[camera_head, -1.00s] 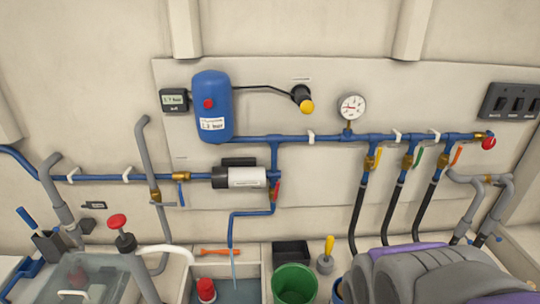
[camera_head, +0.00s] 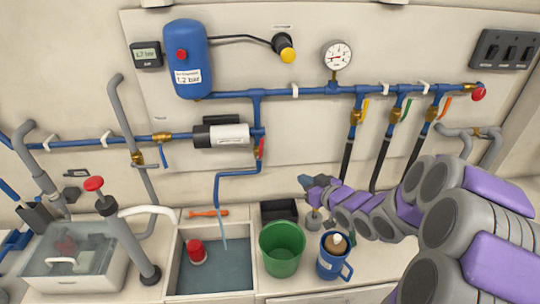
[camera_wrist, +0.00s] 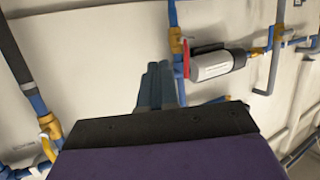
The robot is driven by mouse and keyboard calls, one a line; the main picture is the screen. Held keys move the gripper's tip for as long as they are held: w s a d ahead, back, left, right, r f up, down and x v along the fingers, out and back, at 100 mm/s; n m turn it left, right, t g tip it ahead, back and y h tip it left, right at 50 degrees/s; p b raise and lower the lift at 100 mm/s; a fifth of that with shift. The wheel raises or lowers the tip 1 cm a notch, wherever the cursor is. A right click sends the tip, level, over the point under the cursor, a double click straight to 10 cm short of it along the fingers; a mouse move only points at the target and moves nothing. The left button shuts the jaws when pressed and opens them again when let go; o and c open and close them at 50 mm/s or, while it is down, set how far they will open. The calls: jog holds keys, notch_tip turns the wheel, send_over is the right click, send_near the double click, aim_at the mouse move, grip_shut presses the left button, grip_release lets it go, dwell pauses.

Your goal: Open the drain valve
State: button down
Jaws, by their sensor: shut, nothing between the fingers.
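A red-handled valve (camera_head: 261,147) sits at the right end of the white and black pump. A blue pipe (camera_head: 217,190) runs down from it to an outlet over the sink basin; no label names it the drain valve. Its handle looks steep, close to the pipe's line; its exact angle is unclear. The red handle (camera_wrist: 186,58) also shows in the wrist view, just beyond and right of my fingertips. My gripper (camera_head: 304,182) is shut and empty, right of and below the valve, apart from it. Its fingers (camera_wrist: 157,85) show together in the wrist view, which appears upside down.
The pump (camera_head: 222,135) is left of the valve. Yellow, green and orange-handled valves (camera_head: 397,114) with black hoses are at the right. A green bucket (camera_head: 282,250), a blue mug (camera_head: 333,262) and the sink basin (camera_head: 212,272) are below. Bare wall lies between valve and hoses.

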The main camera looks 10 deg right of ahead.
jog(key=y, duration=0.2)
jog(key=t+y+b, duration=0.2)
jog(key=b, duration=0.1)
send_near(261, 146)
jog(key=x, duration=0.2)
jog(key=f+x, duration=0.1)
jog(key=x, duration=0.2)
jog(key=shift+w, duration=0.1)
jog(key=shift+w+a+r+b, duration=0.1)
jog(key=shift+w+b, duration=0.05)
jog(key=shift+w, duration=0.25)
jog(key=shift+w+a+r+b, duration=0.1)
jog(key=shift+w+b, duration=0.05)
jog(key=shift+w, duration=0.25)
jog(key=shift+a, duration=0.15)
jog(key=shift+w+a+r+n+p, duration=0.1)
jog(key=shift+a+r+n+p, duration=0.25)
jog(key=shift+n+p, duration=0.45)
jog(key=shift+p, duration=0.3)
jog(key=shift+a, duration=0.15)
